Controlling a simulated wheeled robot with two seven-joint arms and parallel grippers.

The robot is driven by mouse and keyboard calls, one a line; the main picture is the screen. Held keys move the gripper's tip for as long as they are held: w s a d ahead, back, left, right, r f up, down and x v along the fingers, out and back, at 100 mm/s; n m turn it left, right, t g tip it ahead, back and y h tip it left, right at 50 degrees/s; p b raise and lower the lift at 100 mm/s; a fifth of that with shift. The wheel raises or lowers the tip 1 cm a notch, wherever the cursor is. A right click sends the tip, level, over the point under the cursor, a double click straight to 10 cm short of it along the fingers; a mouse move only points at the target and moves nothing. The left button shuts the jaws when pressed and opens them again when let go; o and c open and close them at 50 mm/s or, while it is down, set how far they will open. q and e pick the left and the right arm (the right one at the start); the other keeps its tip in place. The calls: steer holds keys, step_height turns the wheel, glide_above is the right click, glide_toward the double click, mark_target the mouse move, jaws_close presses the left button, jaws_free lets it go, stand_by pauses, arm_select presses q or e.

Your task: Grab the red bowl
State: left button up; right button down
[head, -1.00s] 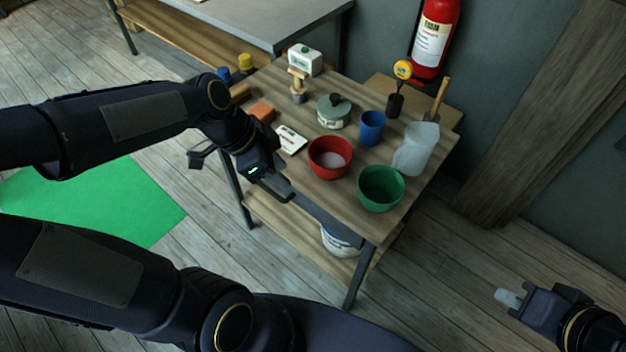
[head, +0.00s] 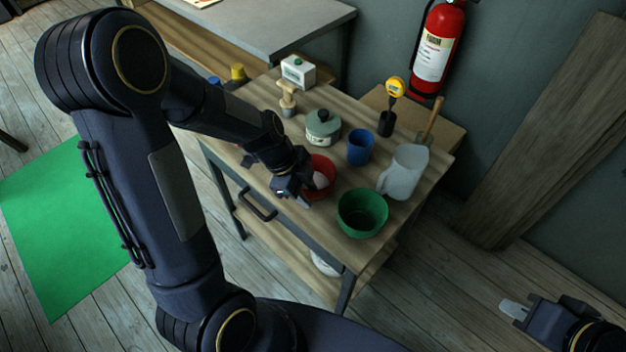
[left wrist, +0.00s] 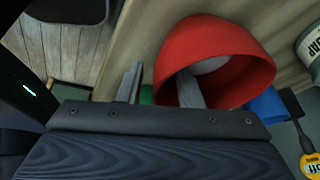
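The red bowl (head: 321,168) stands on the wooden worktable (head: 270,185), with something pale inside it. In the left wrist view the red bowl (left wrist: 225,50) fills the upper middle. My left gripper (head: 305,188) is at the bowl's near-left side and partly hides it. In the left wrist view my left gripper (left wrist: 160,88) is open, with one finger outside the bowl's wall and the other inside its rim. I cannot tell whether either finger touches it. My right gripper (head: 515,309) is far off at the lower right; its finger gap is unclear.
A green bowl (head: 362,212) stands close to the right of the red bowl. A dark drawer handle (head: 257,205) is on the table's front. Open floor lies to the right.

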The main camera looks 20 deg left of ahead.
arm_select(q)
jaws_close()
steer(key=shift+r, duration=0.2)
stand_by(0.5)
